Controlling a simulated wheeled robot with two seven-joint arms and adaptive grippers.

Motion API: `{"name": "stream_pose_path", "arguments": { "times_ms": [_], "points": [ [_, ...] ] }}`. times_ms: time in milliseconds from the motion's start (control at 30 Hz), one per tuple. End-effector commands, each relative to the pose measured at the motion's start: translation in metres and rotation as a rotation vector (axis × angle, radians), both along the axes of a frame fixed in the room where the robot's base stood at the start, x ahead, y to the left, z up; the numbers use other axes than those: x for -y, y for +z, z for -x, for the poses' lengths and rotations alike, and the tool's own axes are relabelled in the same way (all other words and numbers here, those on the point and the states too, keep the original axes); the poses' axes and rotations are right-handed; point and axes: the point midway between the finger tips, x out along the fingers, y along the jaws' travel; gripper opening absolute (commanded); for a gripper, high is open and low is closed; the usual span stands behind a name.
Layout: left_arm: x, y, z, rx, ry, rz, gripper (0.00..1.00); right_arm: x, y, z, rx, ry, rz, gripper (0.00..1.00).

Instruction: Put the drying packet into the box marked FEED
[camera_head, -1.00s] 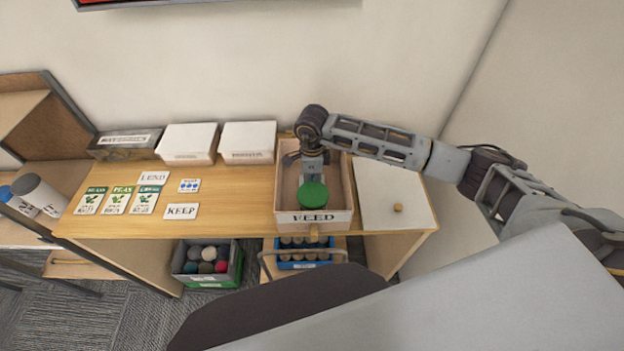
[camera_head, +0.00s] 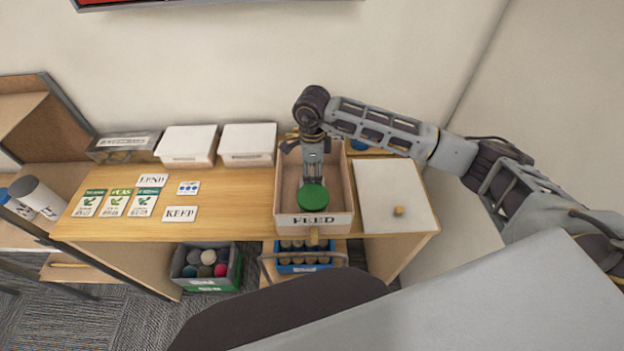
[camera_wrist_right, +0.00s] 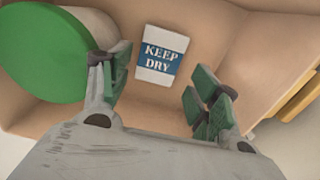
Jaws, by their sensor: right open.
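The box marked FEED (camera_head: 346,190) stands open on the table, with its label facing the front. My right gripper (camera_head: 311,172) points down inside it. In the right wrist view, the gripper (camera_wrist_right: 155,88) is open, with its fingers apart. The drying packet (camera_wrist_right: 160,58), white with a blue band reading KEEP DRY, shows inside the box (camera_wrist_right: 235,60) beyond and between the fingertips. It looks loose from both fingers and appears to lie on the box floor. The packet is hidden in the head view. My left gripper is not in view.
A green-lidded jar (camera_head: 313,197) stands in the box's front end, close beside the gripper (camera_wrist_right: 42,52). A white panel with a knob (camera_head: 388,185) lies to the right. Two white boxes (camera_head: 187,146) stand behind. Seed packets (camera_head: 116,202) and KEEP (camera_head: 180,214) and LEND cards lie left.

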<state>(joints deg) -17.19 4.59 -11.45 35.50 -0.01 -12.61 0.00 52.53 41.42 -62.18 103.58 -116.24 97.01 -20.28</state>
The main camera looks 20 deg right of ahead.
Motion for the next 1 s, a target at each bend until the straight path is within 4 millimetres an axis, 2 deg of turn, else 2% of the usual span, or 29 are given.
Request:
{"name": "stream_pose_path", "arguments": {
  "times_ms": [200, 433, 633, 1000],
  "points": [
    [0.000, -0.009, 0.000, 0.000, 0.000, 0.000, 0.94, 0.000, 0.032, -0.001, 0.004, 0.000, -0.001, 0.62],
    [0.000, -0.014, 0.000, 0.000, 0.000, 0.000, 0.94, 0.000, 0.059, -0.001, 0.002, 0.000, 0.000, 0.62],
    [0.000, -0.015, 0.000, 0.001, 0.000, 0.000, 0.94, 0.000, 0.068, -0.001, 0.001, -0.001, -0.001, 0.62],
    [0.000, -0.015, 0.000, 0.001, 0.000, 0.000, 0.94, 0.000, 0.069, 0.000, 0.001, 0.000, -0.001, 0.62]
  ]
}}
